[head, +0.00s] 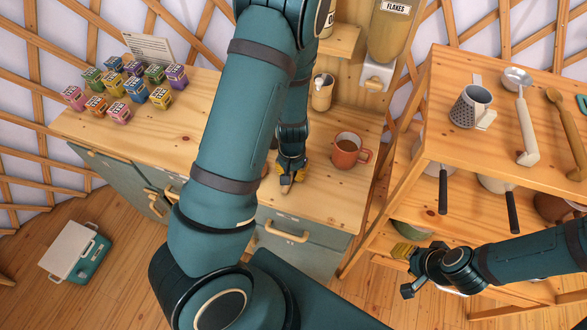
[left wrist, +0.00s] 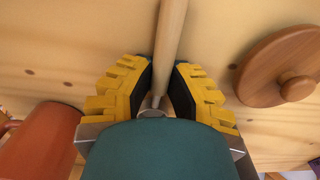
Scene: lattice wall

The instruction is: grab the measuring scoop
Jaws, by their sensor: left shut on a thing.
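My left gripper (head: 287,182) is low over the wooden counter, left of the orange mug (head: 346,150). In the left wrist view, its yellow-and-black fingers (left wrist: 160,90) are shut on what looks like the measuring scoop (left wrist: 171,38), by a pale round wooden handle. A small metal part shows between the fingers. The rest of the scoop is hidden by the gripper, and I cannot tell if it touches the counter. My right gripper (head: 405,268) is empty-looking at the lower right, in front of the shelf; its finger opening is unclear.
A round wooden lid with a knob (left wrist: 283,66) lies right of the handle in the left wrist view. Small colourful boxes (head: 135,88) stand on the counter's left. A flakes dispenser (head: 388,35) hangs behind. The shelf (head: 490,145) at right holds a grater and spoons.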

